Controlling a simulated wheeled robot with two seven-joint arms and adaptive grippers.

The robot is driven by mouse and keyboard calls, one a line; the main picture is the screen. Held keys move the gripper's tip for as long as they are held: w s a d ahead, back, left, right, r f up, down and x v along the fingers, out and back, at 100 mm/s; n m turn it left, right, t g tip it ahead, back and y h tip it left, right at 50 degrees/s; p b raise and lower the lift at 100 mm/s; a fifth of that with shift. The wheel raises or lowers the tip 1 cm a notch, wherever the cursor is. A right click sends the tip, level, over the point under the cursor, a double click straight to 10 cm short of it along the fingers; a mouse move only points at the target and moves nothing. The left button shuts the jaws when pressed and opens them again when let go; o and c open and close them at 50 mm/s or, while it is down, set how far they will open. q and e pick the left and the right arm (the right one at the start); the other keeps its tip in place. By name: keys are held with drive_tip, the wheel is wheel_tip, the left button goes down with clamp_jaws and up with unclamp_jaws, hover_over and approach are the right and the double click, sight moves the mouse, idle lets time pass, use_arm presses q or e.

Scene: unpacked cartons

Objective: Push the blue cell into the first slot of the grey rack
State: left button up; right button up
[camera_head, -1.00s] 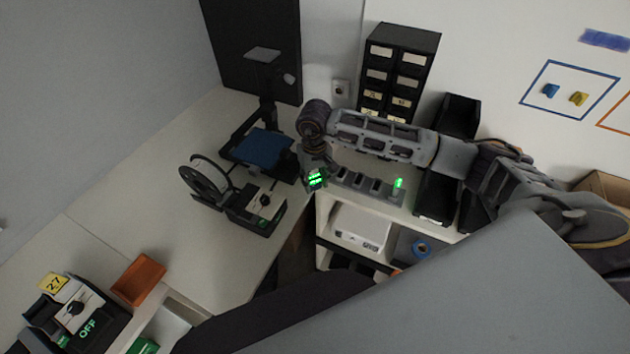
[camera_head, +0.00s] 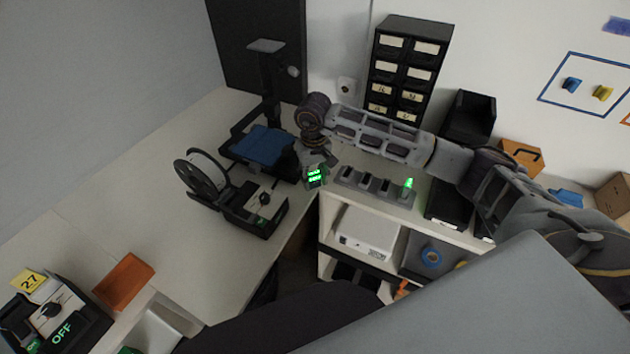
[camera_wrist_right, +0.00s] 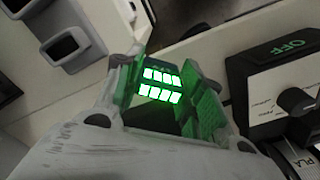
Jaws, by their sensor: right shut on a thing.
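My right gripper (camera_head: 316,174) is shut on a cell with bright green lit bars, which also shows between the fingers in the right wrist view (camera_wrist_right: 160,86). The green glow hides the cell's body colour, so I cannot tell whether it is blue. The grey rack (camera_head: 375,196) is just right of the gripper, with several slots in a row and a green light at its right end. The gripper and cell are apart from it, beyond its left end. Grey slot housings (camera_wrist_right: 75,25) show at upper left in the wrist view. My left gripper is not in view.
A printer with a blue bed (camera_head: 265,143) and a spool machine (camera_head: 245,210) stand left of the gripper. A shelf below holds a white box (camera_head: 369,236). The left counter has free room.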

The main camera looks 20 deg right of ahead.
drive_tip(key=shift+w+f+b, duration=0.25)
drive_tip(key=shift+f+b, duration=0.05)
drive_tip(key=shift+b, duration=0.25)
drive_tip(key=shift+r+p, duration=0.25)
drive_tip(key=shift+p, duration=0.05)
drive_tip(key=shift+d+r+p, duration=0.35)
drive_tip(key=shift+d, duration=0.15)
drive_tip(key=d+r+m+p, duration=0.1)
drive_tip(key=d+r+m, duration=0.2)
drive_tip(key=m, duration=1.1)
drive_tip(key=d+r+m+p, duration=0.2)
drive_tip(key=d+m, duration=0.6)
drive_tip(key=m, duration=0.5)
drive_tip(key=shift+w+r+m, duration=0.3)
drive_tip(key=shift+r+m, duration=0.1)
drive_tip(key=shift+r, duration=0.05)
drive_tip(key=shift+d, duration=0.1)
drive_tip(key=shift+f, duration=0.15)
